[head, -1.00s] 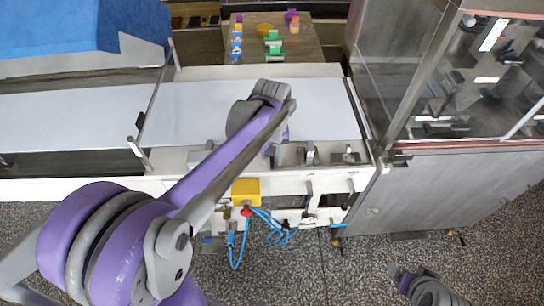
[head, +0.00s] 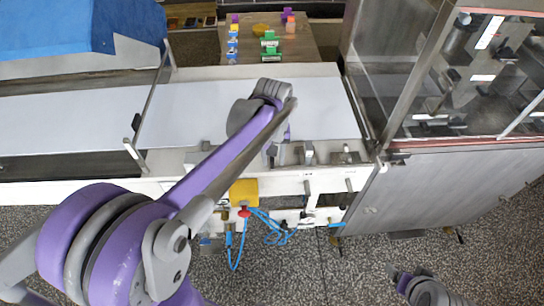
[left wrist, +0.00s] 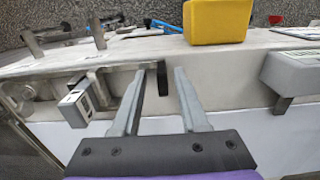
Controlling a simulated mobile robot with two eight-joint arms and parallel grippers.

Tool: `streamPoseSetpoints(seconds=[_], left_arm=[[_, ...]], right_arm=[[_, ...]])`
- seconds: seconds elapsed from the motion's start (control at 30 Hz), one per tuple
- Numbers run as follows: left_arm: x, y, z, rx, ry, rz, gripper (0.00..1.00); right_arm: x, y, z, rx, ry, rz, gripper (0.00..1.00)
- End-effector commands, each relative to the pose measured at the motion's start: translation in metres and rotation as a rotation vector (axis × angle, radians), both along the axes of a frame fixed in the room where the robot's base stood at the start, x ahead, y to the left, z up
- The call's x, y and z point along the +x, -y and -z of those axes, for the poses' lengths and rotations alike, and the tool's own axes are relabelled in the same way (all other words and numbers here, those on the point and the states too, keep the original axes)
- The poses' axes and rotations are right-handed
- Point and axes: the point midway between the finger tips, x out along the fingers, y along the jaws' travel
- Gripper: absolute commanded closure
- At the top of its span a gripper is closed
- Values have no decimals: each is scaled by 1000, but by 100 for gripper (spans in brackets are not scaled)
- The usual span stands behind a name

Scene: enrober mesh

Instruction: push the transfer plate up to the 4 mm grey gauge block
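My left gripper (left wrist: 164,76) is open in the left wrist view, its two grey fingers apart over the machine's front rail. A small black piece (left wrist: 163,88) shows between the fingers; I cannot tell whether they touch it. It is at the end of a grey metal bar (left wrist: 120,68). A small grey block with a white label (left wrist: 75,108) sits left of the fingers, apart from them; it may be the gauge block. I cannot clearly pick out the transfer plate. In the head view my arm partly hides this spot. My right gripper (head: 424,290) is at the lower right, above the floor.
A yellow box with a red button (head: 244,192) is on the machine's front, with blue hoses below. A white belt (head: 200,112) runs behind the rail. A glass-walled cabinet (head: 470,80) stands right. Several coloured blocks stand on a brown table (head: 300,50) at the back.

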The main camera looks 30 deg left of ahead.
Motion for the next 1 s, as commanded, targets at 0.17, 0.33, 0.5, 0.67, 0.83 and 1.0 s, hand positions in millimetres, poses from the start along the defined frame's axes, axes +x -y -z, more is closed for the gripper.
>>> streamPoseSetpoints(seconds=[0.17,0.33,0.5,0.67,0.83,1.0], left_arm=[[0,0,0,1,-1,0,55],[0,0,-3,1,-1,0,55],[0,0,-28,1,0,0,55],[0,0,-62,1,1,0,55],[0,0,-91,1,1,0,55],[0,0,-106,0,0,0,55]], right_arm=[[0,0,0,0,0,0,23],[0,0,0,0,0,0,23],[1,0,-3,0,2,0,23],[3,0,-5,0,5,0,23],[3,0,-7,0,7,0,23],[4,0,-8,0,7,0,23]])
